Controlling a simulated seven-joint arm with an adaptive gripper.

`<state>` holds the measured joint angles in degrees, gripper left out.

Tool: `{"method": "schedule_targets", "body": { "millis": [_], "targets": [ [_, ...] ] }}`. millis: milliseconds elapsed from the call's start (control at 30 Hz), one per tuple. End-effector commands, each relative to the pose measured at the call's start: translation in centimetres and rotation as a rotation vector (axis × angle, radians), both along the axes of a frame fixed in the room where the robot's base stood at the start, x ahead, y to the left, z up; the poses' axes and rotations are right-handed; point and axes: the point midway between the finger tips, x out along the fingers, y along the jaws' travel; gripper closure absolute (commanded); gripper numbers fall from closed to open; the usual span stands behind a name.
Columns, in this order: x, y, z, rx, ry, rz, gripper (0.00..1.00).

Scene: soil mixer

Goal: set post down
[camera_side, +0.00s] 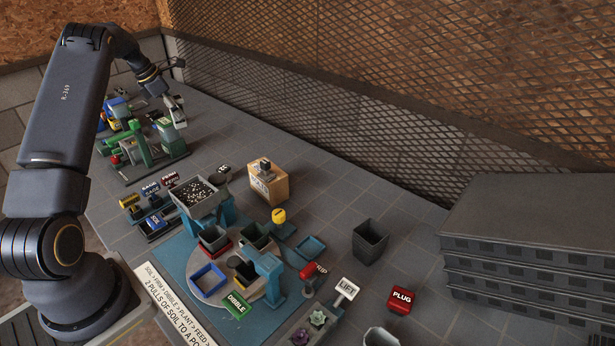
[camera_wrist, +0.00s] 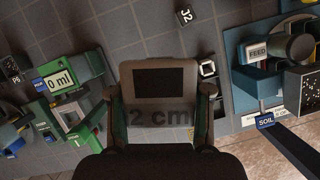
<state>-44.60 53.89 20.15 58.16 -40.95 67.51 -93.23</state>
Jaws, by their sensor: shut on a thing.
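My gripper (camera_side: 172,97) is at the far left of the table, above or beside the green machine. In the wrist view, the fingers of my gripper (camera_wrist: 160,92) are shut on both sides of a grey-beige block marked "2 cm" with a dark rectangle, which I take to be the post (camera_wrist: 188,73). In the side view the post (camera_side: 178,116) is small and pale, below my gripper. I cannot tell whether its underside touches anything. The lower part of the wrist view is hidden by my gripper's dark body.
A green machine (camera_side: 142,149) stands close by; its "0 ml" display (camera_wrist: 60,79) is left of the post. A black "J2" cube (camera_wrist: 185,16) lies beyond it.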

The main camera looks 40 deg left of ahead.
Motion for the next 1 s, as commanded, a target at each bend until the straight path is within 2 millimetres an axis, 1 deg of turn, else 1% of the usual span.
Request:
{"method": "schedule_targets", "body": {
  "millis": [33,167,267,300,367,400,467,500,533,567,600,633,667,700,800,900,1000],
  "targets": [
    [0.9,-1.3,0.1,-0.002,-0.001,-0.033,0.89],
    [3.2,-5.1,0.1,-0.001,0.000,-0.132,0.89],
    [5.3,-9.1,0.1,-0.001,-0.001,-0.234,0.89],
    [6.1,-11.0,0.2,-0.001,-0.001,-0.284,0.89],
    [7.2,-14.2,0.2,-0.001,0.000,-0.363,0.89],
    [7.9,-16.5,0.2,0.000,0.000,-0.420,0.89],
    [8.7,-20.1,0.2,0.000,0.001,-0.508,0.89],
    [9.1,-22.5,0.2,-0.001,0.000,-0.568,0.89],
    [9.3,-24.3,0.2,0.000,0.000,-0.613,0.89],
    [9.5,-26.1,0.2,-0.001,0.002,-0.658,0.89],
    [9.6,-28.5,0.2,0.000,0.001,-0.718,0.89],
    [9.6,-30.3,0.2,0.000,0.001,-0.764,0.89],
    [9.5,-32.0,0.2,0.001,0.001,-0.810,0.89],
    [9.3,-34.2,0.1,0.000,0.001,-0.865,0.89],
    [8.5,-38.8,0.1,0.000,0.001,-0.990,0.89],
    [7.6,-42.4,0.0,0.000,0.001,-1.089,0.89],
    [6.7,-45.1,0.0,0.000,0.001,-1.168,0.89]
  ]
}}
